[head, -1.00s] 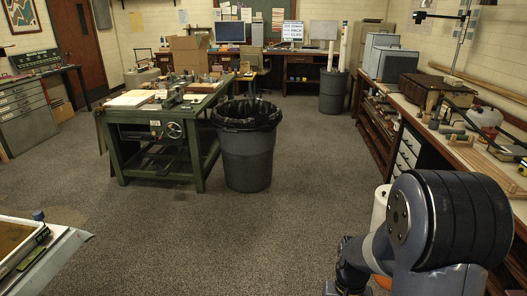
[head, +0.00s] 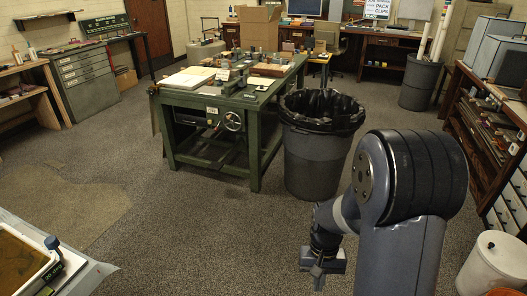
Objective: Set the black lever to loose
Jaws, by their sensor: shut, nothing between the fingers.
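I cannot make out a black lever for certain in the head view. At the lower left, a white-rimmed tray (head: 48,262) of amber liquid stands on a pale table, cut off by the frame edge. A dark blue knob (head: 52,242) stands upright at its right side, above a small fitting with a green label (head: 54,272). My gripper (head: 319,278) hangs low at the bottom centre, shut and empty, over the floor and well to the right of the tray. Its fingertips are small and dark.
A green workbench (head: 212,100) with a handwheel stands ahead, beside a grey bin (head: 316,160) with a black liner. A white cylinder (head: 492,262) stands close at the lower right. Open carpet (head: 200,215) lies between the tray and my arm.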

